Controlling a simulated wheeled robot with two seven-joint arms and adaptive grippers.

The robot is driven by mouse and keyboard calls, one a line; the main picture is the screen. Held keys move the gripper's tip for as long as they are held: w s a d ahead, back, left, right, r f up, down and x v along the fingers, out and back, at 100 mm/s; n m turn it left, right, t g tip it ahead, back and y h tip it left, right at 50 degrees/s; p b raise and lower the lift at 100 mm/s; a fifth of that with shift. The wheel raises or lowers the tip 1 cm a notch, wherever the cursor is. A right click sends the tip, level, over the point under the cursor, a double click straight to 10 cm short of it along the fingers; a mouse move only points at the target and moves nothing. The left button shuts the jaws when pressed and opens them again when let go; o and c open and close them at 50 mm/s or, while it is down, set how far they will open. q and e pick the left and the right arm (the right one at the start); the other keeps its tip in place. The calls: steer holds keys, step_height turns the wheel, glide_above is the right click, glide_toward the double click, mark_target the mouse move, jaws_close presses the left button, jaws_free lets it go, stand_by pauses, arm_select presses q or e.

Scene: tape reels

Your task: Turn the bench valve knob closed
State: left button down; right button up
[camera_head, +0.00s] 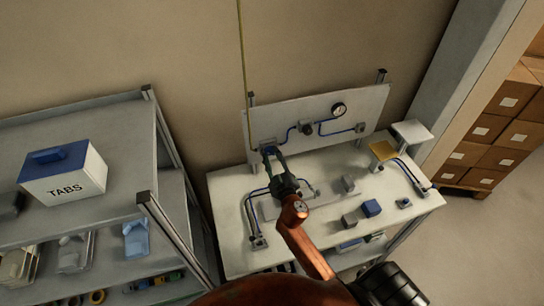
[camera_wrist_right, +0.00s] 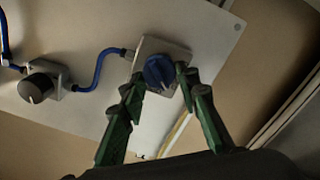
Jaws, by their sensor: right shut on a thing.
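The blue valve knob (camera_wrist_right: 157,68) sits on a square pale plate on the upright white panel (camera_head: 345,112) at the back of the bench. A white mark shows on its face in the right wrist view. My right gripper (camera_wrist_right: 160,76) has its green fingers on both sides of the knob and is shut on it. In the head view my right gripper (camera_head: 270,156) reaches the panel's lower left, and the fingers mostly cover the knob there. My left gripper is in neither view.
A black knob (camera_wrist_right: 40,86) joins the valve by a blue hose. Small blocks, including a blue one (camera_head: 371,208), and a yellow pad (camera_head: 382,150) lie on the bench (camera_head: 300,248). A shelf with a TABS box (camera_head: 62,178) stands left.

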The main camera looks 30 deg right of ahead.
steer(key=n, duration=0.4)
steer(key=shift+n, duration=0.3)
steer(key=shift+f+n, duration=0.1)
steer(key=shift+n, duration=1.8)
steer(key=o, duration=1.2)
steer(key=shift+c, duration=0.2)
steer(key=shift+s+a, duration=0.1)
steer(key=shift+s, duration=0.05)
steer(key=v, duration=1.1)
steer(key=shift+s, duration=0.35)
